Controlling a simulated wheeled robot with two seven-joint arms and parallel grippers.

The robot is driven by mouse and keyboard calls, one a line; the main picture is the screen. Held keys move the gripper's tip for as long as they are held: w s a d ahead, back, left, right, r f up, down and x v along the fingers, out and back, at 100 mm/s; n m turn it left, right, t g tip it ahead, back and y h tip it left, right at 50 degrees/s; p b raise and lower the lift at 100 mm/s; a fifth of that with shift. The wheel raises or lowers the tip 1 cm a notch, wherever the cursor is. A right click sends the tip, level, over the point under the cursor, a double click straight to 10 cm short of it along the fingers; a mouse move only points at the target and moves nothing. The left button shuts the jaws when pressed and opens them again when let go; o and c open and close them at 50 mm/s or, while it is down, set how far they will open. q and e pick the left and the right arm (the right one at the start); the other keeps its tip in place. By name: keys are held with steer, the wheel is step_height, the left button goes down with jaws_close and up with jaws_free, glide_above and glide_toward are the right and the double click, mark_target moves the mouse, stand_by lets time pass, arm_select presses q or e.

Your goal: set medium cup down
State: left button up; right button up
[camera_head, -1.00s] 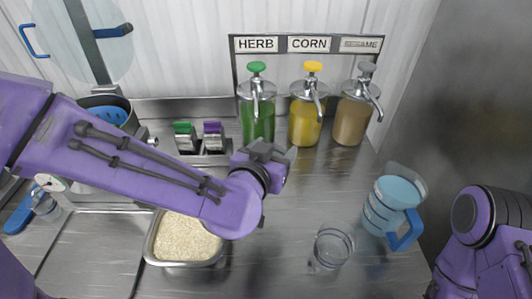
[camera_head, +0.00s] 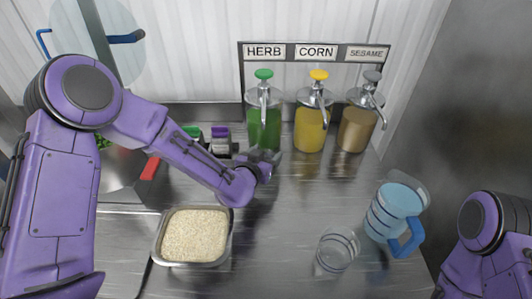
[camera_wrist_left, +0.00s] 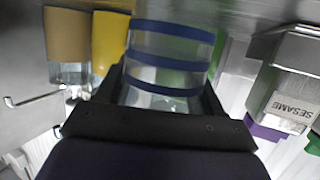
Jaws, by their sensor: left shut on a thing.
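My left gripper (camera_head: 267,160) is in front of the green HERB pump bottle in the head view. In the left wrist view its fingers (camera_wrist_left: 162,98) are shut around a clear cup with blue bands, the medium cup (camera_wrist_left: 172,58). The held cup can hardly be made out in the head view, and whether it touches the counter cannot be told. Another clear cup (camera_head: 338,250) stands on the counter at the front right. My right arm shows at the right edge, but its gripper is out of view.
A metal pan of rice (camera_head: 160,254) sits at the front left. A blue-handled pitcher (camera_head: 397,213) stands at the right. Green HERB (camera_head: 263,130), yellow CORN (camera_head: 310,130) and brown SESAME (camera_head: 356,130) pump bottles line the back. Shakers (camera_head: 220,141) stand left of them. The middle counter is clear.

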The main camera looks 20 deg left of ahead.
arm_select(q)
steer(key=shift+f, duration=0.1)
steer(key=shift+s+f+b, duration=0.1)
steer(key=shift+f+b, duration=0.05)
steer(key=shift+b, duration=0.15)
steer(key=o, duration=1)
steer(key=v, duration=0.3)
steer(key=b+v, duration=0.1)
steer(key=v, duration=0.3)
steer(key=shift+s+r, duration=0.25)
steer(key=shift+r, duration=0.05)
